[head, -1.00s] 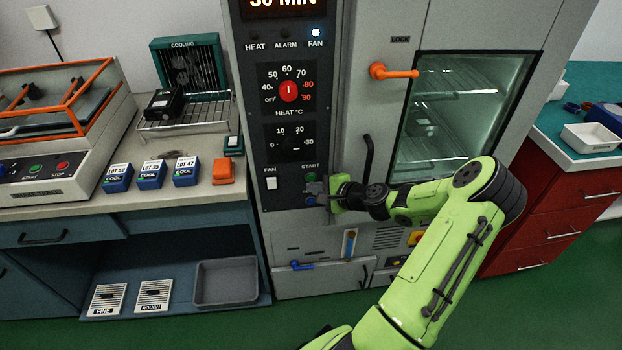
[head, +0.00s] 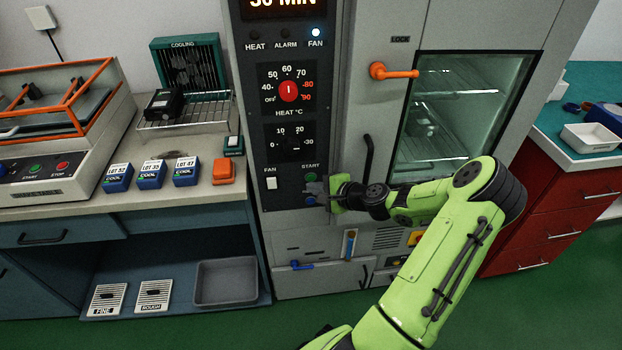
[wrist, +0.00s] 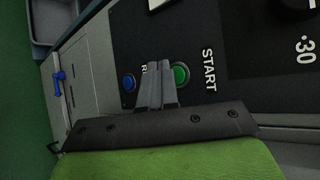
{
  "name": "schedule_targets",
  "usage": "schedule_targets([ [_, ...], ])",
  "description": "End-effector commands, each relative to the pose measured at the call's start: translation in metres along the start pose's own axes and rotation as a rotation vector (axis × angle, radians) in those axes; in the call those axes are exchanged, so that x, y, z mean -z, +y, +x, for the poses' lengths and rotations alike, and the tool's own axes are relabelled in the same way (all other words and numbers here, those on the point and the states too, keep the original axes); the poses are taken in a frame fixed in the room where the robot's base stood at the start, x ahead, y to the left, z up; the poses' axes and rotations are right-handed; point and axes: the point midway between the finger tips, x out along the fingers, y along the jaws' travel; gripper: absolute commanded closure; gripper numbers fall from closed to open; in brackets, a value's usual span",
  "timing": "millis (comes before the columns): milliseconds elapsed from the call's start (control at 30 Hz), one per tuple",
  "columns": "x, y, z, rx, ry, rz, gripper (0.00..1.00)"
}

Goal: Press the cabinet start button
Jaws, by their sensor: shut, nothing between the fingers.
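The cabinet (head: 345,240) is a tall grey unit with a black control panel on its left side. Its green start button (wrist: 181,74) lies beside the START label in the wrist view. In the head view the button (head: 310,177) is small, just below the START label. A blue button (wrist: 129,82) sits on the other side of my fingers. My gripper (wrist: 159,68) is shut and empty, with its fingertips close to the panel between the green and blue buttons. I cannot tell whether the tips touch the panel. It shows in the head view (head: 312,192) too.
A white fan switch (head: 271,183) is left of the buttons. The black door handle (head: 368,158) and orange latch (head: 394,72) stick out to the right. A bench (head: 60,210) with several blue lot boxes stands left. A blue valve lever (head: 301,265) is below.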

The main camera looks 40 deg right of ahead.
Motion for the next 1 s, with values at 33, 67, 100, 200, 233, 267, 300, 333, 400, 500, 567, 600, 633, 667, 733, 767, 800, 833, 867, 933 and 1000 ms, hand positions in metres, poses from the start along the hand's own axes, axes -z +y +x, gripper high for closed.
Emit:
schedule_targets([
  [33, 0.0, 0.0, 0.0, 0.0, 0.0, 0.0, 1.0],
  [67, 0.0, 0.0, 0.0, 0.0, 0.0, 0.0, 1.0],
  [100, 0.0, 0.0, 0.0, 0.0, 0.0, 0.0, 1.0],
  [200, 0.0, 0.0, 0.0, 0.0, 0.0, 0.0, 1.0],
  [233, 0.0, 0.0, 0.0, 0.0, 0.0, 0.0, 1.0],
  [267, 0.0, 0.0, 0.0, 0.0, 0.0, 0.0, 1.0],
  [300, 0.0, 0.0, 0.0, 0.0, 0.0, 0.0, 1.0],
  [333, 0.0, -0.0001, 0.0001, 0.0, 0.0, 0.0, 1.0],
  [400, 0.0004, -0.0008, 0.0007, 0.0, 0.0, 0.0, 1.0],
  [500, 0.0018, -0.0029, 0.0031, 0.0, 0.0, 0.0, 1.0],
  [567, 0.0031, -0.0042, 0.0048, -0.001, 0.0, 0.0, 1.0],
  [600, 0.0039, -0.0047, 0.0056, 0.0, 0.0, 0.0, 1.0],
  [633, 0.0043, -0.0048, 0.0058, 0.0, 0.0, 0.0, 1.0],
  [667, 0.0044, -0.0047, 0.0059, 0.0, 0.0, 0.001, 1.0],
  [733, 0.0044, -0.0044, 0.0059, 0.0, 0.0, 0.001, 1.0],
  [767, 0.0044, -0.0044, 0.0059, 0.0, 0.0, 0.001, 1.0],
  [800, 0.0044, -0.0043, 0.0059, 0.0, 0.0, 0.001, 1.0],
  [833, 0.0044, -0.0043, 0.0059, 0.0, 0.0, 0.001, 1.0],
  [867, 0.0044, -0.0044, 0.0059, 0.0, 0.0, 0.001, 1.0],
  [933, 0.0045, -0.0046, 0.0061, 0.0, 0.0, 0.0, 1.0],
  [1000, 0.0047, -0.0049, 0.0065, 0.0, 0.0, 0.0, 1.0],
])
